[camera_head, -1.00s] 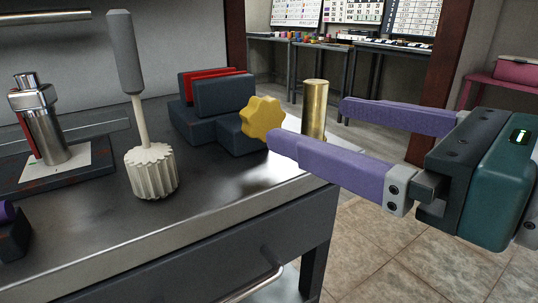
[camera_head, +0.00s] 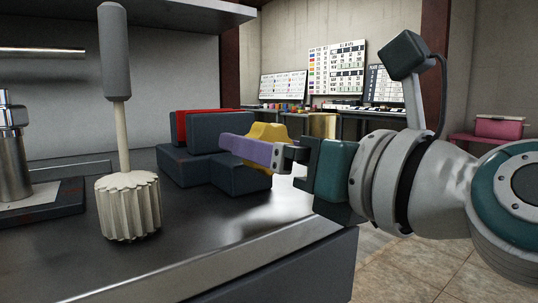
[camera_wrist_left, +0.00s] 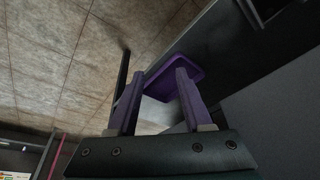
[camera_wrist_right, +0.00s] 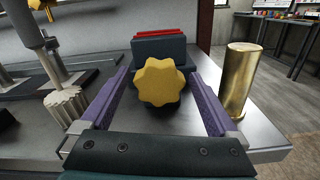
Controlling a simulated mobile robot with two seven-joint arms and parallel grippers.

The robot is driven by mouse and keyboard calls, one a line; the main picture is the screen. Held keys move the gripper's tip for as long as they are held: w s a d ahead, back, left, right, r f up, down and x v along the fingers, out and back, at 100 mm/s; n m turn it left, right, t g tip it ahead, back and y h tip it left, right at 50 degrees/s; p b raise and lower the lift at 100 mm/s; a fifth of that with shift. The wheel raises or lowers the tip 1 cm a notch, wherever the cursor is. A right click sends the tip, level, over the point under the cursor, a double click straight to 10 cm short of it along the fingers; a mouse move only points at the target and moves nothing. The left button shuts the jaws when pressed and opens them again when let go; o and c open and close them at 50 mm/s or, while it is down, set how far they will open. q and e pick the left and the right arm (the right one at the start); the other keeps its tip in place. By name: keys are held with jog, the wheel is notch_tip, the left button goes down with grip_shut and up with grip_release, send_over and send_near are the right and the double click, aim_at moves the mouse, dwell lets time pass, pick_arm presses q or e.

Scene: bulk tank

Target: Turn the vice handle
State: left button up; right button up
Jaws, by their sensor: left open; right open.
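The vice is a dark grey block with red jaw faces (camera_head: 190,121) on the bench. Its handle is a yellow lobed knob (camera_head: 266,131) on the right end, partly hidden by my right gripper (camera_head: 240,147). In the right wrist view the knob (camera_wrist_right: 159,82) faces the camera between the two purple fingers, with gaps on both sides. My right gripper is open, and I see no contact. My left gripper (camera_wrist_left: 152,90) is not in the head view. In its wrist view it is open, with a purple tray-like piece beyond its fingers.
A brass cylinder (camera_wrist_right: 239,80) stands right of the knob. A ribbed cream tool with a grey grip (camera_head: 128,207) stands upright on the bench left of the vice. A metal cylinder (camera_head: 13,158) stands farther left.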

jog(key=shift+w+a, duration=0.1)
jog(key=c, duration=1.4)
jog(key=shift+r+n+p, duration=0.1)
jog(key=shift+n+p, duration=0.3)
jog(key=shift+p, duration=0.25)
jog(key=shift+n+p, duration=1.6)
jog(key=shift+n, duration=0.4)
jog(key=shift+n+p, duration=0.35)
jog(key=shift+n, duration=0.55)
